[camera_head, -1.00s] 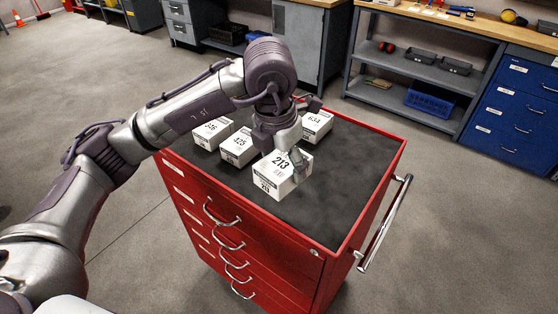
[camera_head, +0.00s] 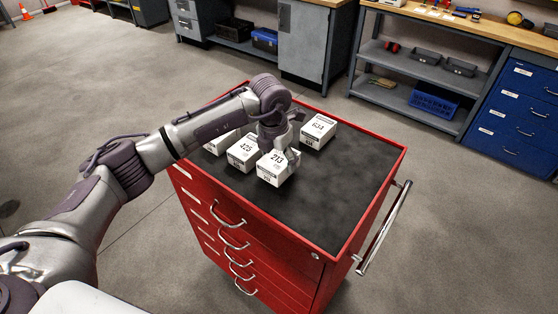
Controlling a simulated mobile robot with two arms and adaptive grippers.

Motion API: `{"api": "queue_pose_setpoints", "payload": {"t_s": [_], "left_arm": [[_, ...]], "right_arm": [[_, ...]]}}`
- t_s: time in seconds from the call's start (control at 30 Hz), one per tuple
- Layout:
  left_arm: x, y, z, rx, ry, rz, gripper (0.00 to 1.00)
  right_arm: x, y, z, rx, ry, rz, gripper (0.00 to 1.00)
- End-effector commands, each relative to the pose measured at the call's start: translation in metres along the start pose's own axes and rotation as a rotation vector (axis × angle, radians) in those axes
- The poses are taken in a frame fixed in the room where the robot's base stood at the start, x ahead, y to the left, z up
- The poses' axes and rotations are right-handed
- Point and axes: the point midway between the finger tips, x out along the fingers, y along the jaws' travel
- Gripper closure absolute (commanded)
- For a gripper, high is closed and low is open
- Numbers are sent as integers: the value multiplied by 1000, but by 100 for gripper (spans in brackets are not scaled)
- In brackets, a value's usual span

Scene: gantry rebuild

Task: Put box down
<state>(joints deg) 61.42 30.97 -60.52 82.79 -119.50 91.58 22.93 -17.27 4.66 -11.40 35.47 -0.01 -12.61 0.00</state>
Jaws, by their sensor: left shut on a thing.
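A white box marked 213 (camera_head: 273,174) is at the black top of the red drawer cabinet (camera_head: 335,205). My left gripper (camera_head: 287,150) is shut on this box from above and behind, partly hiding its upper face. The box looks low, at or very near the cabinet top; I cannot tell whether it touches. A white box marked 425 (camera_head: 242,154) stands close to its left. A white box marked 634 (camera_head: 318,131) stands behind to the right. Another white box (camera_head: 219,143) is partly hidden behind my left arm. My right gripper is not in view.
The right and front parts of the cabinet top are clear. A side handle (camera_head: 386,230) sticks out on the right. Grey shelves (camera_head: 410,85) with a blue crate (camera_head: 433,102), and a blue drawer unit (camera_head: 518,115), stand at the back right.

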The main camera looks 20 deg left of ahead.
Motion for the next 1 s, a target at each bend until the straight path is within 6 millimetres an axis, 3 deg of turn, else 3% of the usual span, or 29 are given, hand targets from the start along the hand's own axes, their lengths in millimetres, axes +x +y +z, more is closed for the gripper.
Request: {"api": "queue_pose_setpoints", "payload": {"t_s": [0.2,0.53,0.57,0.7,1.0], "left_arm": [[20,-1,-3,-1,-2,-1,73],[24,-1,-3,-1,-2,-1,73],[24,0,-4,-1,-1,-1,24],[23,0,-4,-1,-1,-1,3],[23,0,-4,-1,-1,0,3]], "right_arm": [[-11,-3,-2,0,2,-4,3],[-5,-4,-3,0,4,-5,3],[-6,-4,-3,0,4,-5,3],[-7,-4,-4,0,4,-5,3],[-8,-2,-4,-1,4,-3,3]]}}
